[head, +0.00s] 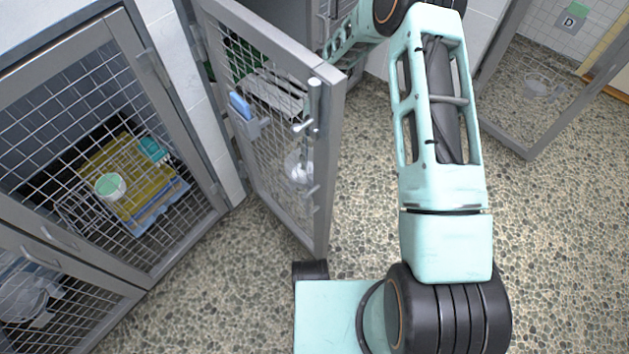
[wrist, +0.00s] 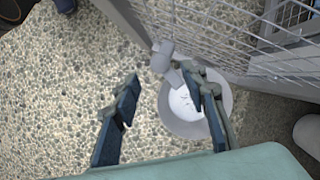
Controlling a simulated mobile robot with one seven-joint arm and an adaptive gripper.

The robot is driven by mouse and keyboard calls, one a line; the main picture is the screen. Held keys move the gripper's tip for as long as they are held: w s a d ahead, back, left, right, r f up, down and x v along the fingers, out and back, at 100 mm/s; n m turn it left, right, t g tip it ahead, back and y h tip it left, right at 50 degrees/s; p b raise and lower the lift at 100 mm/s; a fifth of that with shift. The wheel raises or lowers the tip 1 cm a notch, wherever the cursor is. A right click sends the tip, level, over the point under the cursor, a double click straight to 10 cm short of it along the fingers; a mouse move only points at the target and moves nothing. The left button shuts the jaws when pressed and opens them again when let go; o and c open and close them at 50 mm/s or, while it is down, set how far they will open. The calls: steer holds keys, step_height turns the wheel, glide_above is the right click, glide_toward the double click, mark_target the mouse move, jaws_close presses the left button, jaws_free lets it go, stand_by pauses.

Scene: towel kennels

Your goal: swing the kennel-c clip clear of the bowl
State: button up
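In the wrist view my gripper (wrist: 161,78) is open, with its two dark blue fingers apart and floor showing between them. A round, pale grey-white bowl (wrist: 182,128) lies behind the right finger, which covers part of it. A light grey piece that looks like the clip (wrist: 162,56) sits at the bowl's upper rim, beside the mesh door. The right fingertip overlaps its lower end in the picture; I cannot tell whether they touch. In the head view a small bowl (head: 298,168) shows through the mesh of the open door (head: 325,170). My gripper is hidden there.
The open door carries a blue item (head: 240,105) in a holder and a latch handle (head: 313,100). A closed kennel (head: 150,262) at left holds a cup (head: 110,186) and folded towels (head: 130,165). Another mesh door (head: 530,155) stands at right. Pebbled floor (head: 570,250) is clear at lower right.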

steer(key=b+x, duration=0.1)
steer(key=x, duration=0.5)
steer(key=shift+s+f+b, duration=0.1)
steer(key=shift+f+b, duration=0.2)
jaws_close()
